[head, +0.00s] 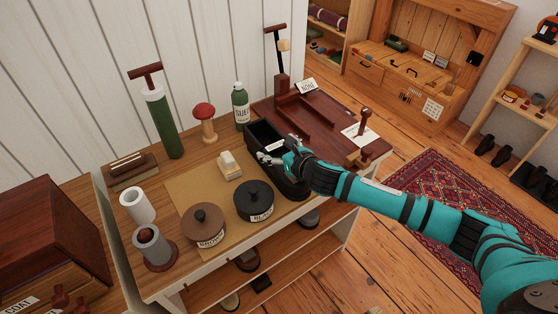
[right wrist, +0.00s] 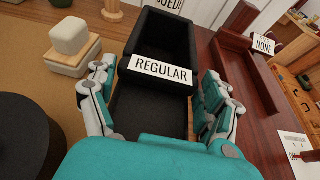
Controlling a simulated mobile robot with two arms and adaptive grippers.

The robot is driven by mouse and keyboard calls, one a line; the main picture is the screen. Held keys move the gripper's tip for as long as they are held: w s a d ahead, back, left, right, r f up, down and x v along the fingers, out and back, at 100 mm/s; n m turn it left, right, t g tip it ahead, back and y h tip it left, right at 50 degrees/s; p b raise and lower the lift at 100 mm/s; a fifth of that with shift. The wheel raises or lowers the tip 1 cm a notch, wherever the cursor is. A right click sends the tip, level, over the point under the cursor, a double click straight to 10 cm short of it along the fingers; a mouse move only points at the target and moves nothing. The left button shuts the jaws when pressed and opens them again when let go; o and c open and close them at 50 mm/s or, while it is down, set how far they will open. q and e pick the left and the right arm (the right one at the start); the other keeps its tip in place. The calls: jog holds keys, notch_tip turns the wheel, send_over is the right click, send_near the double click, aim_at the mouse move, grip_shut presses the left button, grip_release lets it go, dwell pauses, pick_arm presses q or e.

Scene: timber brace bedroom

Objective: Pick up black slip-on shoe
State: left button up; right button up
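My right gripper (head: 277,153) is open over a long black tray (head: 262,132) on the wooden bench; the right wrist view shows its fingers (right wrist: 157,88) spread wide with nothing between them. In that view the black tray (right wrist: 150,112) has two compartments and a white "REGULAR" label, and both look empty. Dark shoes (head: 486,145) stand on the rack at the far right, with larger black footwear (head: 535,183) below. More shoes (head: 247,259) are partly hidden under the bench. I cannot tell which is the black slip-on. My left gripper is not in view.
Brown (head: 204,225) and black (head: 254,200) round tins, a white-topped block (head: 230,165), a green bottle (head: 240,106) and a red-brown tray (head: 335,125) crowd the bench. A red rug (head: 440,205) lies on the open floor to the right.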

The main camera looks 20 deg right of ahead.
jog(key=shift+a, duration=0.1)
jog(key=c, duration=0.7)
